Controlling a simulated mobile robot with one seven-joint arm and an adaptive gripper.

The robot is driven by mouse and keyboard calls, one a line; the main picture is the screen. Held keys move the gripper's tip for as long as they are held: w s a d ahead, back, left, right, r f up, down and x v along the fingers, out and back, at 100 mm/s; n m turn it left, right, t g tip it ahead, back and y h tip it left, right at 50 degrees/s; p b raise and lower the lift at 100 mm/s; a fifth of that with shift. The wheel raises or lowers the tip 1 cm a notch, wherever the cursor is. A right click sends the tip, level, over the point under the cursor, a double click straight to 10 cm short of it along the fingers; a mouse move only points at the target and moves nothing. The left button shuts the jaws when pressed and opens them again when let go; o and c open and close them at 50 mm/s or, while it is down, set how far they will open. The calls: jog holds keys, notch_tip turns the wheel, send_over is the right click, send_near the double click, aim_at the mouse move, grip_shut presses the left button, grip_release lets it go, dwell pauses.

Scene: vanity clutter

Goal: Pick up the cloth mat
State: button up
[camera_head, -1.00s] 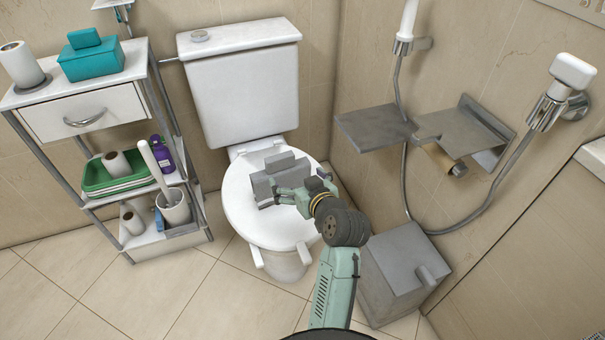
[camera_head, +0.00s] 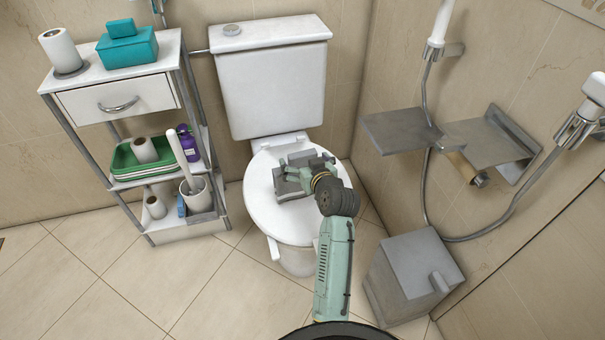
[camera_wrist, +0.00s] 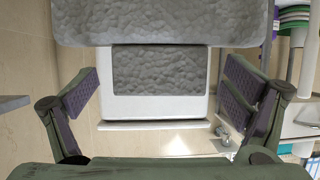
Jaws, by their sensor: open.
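The cloth mat (camera_head: 288,189) is grey and lies as a thick, stepped shape on the closed white toilet lid (camera_head: 262,205). My gripper (camera_head: 292,175) is over the mat and hides part of it. In the wrist view, my gripper (camera_wrist: 162,95) is open, with one finger at each side. Grey, rough-textured surfaces, which look like the mat (camera_wrist: 160,70), show between and beyond the fingers. There is a visible gap between each finger and the nearer grey block. I cannot tell how deep the mat sits between the fingers.
The toilet tank (camera_head: 272,90) stands behind the lid. A shelf cart (camera_head: 118,103) with a teal box, paper rolls and a green tray is at the left. A grey bin (camera_head: 400,285) stands at the right, below a wall shelf (camera_head: 400,130). The floor at front left is clear.

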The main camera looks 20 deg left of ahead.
jog(key=shift+c, duration=0.4)
jog(key=c, duration=1.6)
